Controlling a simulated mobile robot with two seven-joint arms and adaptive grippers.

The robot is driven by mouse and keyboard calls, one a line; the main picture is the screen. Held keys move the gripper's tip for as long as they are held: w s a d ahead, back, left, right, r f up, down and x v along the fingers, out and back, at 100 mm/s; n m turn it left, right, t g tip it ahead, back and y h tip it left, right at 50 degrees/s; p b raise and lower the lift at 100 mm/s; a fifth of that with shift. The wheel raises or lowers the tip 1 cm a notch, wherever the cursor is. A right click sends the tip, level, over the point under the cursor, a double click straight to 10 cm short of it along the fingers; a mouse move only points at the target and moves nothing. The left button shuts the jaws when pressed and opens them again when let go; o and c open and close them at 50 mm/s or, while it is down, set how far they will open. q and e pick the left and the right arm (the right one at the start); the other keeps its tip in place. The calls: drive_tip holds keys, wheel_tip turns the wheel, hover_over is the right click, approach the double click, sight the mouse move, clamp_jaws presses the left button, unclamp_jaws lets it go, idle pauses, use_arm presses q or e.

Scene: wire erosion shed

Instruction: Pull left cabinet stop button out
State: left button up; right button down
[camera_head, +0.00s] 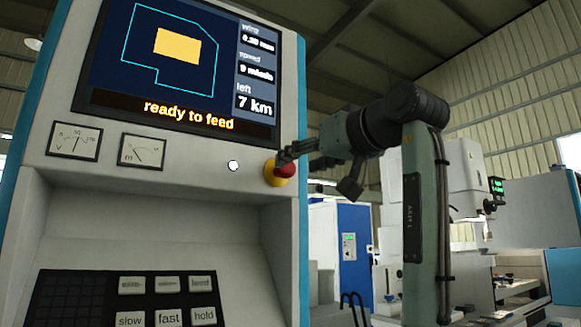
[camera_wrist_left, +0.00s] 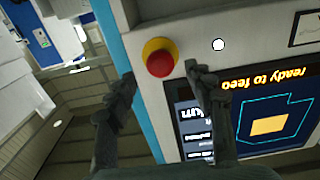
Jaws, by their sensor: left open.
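The stop button (camera_head: 285,171) is a red mushroom head on a yellow collar, on the cabinet's front panel near its right edge. My left gripper (camera_head: 287,154) reaches in from the right, its fingertips close to the button's head and overlapping its upper part in the head view. In the left wrist view, the red button (camera_wrist_left: 160,63) shows clear between the two open fingers of the left gripper (camera_wrist_left: 164,84), towards their tips. The fingers are apart and hold nothing; I cannot tell whether either touches the button. My right gripper is in neither view.
The cabinet (camera_head: 220,215) carries a screen (camera_head: 130,60) reading "ready to feed", two dials and a small white round button (camera_head: 233,166). A keypad (camera_head: 130,300) sits lower down. A blue cabinet (camera_head: 354,240) and other machines stand behind at right.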

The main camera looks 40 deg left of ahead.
use_arm(q)
drive_tip(key=v, duration=0.6)
drive_tip(key=shift+d, duration=0.35)
drive_tip(key=shift+s, duration=0.1)
